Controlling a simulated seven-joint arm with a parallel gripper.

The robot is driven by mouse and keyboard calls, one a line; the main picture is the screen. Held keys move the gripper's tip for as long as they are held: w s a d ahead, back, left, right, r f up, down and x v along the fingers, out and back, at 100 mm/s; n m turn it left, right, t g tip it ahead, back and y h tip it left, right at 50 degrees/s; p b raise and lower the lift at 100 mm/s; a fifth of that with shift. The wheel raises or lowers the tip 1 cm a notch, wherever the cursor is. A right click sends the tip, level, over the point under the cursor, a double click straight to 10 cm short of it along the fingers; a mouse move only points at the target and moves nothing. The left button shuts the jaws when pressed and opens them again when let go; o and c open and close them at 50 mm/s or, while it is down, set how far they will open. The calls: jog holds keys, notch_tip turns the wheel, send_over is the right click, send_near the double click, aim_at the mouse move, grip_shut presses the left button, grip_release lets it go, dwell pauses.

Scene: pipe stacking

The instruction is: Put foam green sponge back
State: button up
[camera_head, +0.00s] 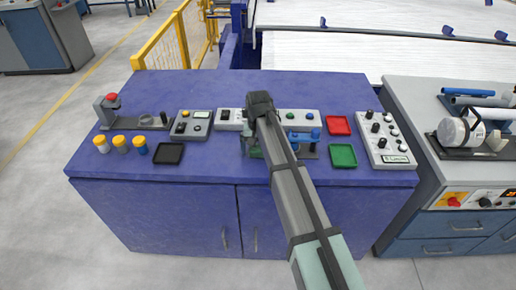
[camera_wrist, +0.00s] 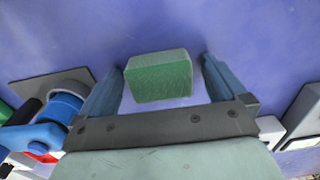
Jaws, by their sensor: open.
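The green sponge (camera_wrist: 158,76) is a small block in the wrist view, on the blue table top. It sits between the two blue-grey fingers of my gripper (camera_wrist: 162,66), which are open with a gap on each side of it. In the head view my arm covers the middle of the table, and the sponge cannot be clearly made out there. A green tray (camera_head: 343,155) lies to the right of my arm, with a red tray (camera_head: 339,125) behind it. A black tray (camera_head: 168,153) lies to the left.
A blue-topped fixture (camera_head: 307,137) stands close to the right of my gripper; blue round parts (camera_wrist: 62,108) show at left in the wrist view. Control boxes (camera_head: 192,125) line the back. The table's front edge is near.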

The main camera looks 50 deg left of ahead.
aim_at(258, 148)
jog(key=shift+r, duration=0.1)
notch_tip(258, 148, up, 12)
dwell(0.6)
dwell(0.8)
